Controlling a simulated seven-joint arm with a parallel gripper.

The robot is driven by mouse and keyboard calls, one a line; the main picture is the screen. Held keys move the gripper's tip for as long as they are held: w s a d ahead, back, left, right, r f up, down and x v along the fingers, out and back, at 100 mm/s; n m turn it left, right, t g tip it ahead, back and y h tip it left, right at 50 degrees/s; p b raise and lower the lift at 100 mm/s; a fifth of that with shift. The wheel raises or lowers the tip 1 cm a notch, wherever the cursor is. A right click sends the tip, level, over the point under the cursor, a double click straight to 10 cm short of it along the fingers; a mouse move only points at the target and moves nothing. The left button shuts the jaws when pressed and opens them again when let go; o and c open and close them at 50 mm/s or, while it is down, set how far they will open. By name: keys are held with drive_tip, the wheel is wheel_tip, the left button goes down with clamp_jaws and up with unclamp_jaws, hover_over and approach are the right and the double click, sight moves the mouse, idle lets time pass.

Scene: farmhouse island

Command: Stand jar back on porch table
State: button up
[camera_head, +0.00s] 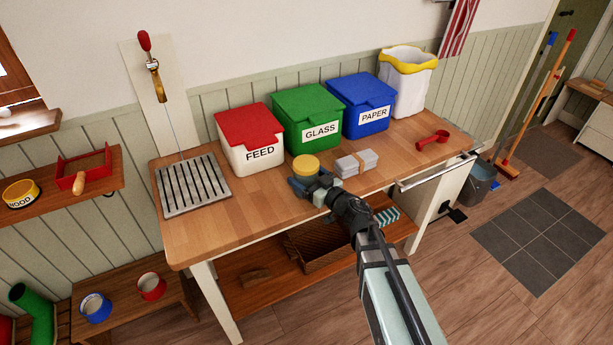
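A round yellow-topped thing, which looks like the jar's lid (306,163), shows near the front middle of the wooden-topped table (245,215). It looks upright, with its yellow top facing up. My gripper (310,186) is right at its near side, with dark blue fingers low against or beside it. The fingers and wrist hide most of the body below the top. I cannot tell whether the fingers are closed on it, or whether it rests on the tabletop. No label shows which table is the porch table.
Red-lidded FEED (250,150), green GLASS (308,130) and blue PAPER (369,115) bins line the back. Grey-white stacked blocks (356,163) lie right of my gripper, a red scoop (433,140) farther right. A slotted metal tray (192,185) lies left; the front-left tabletop is clear.

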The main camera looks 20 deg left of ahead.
drive_tip(key=shift+o, duration=0.9)
drive_tip(key=shift+r, duration=0.2)
drive_tip(key=v, duration=0.7)
drive_tip(key=shift+s+d, duration=0.15)
drive_tip(key=shift+d, duration=0.05)
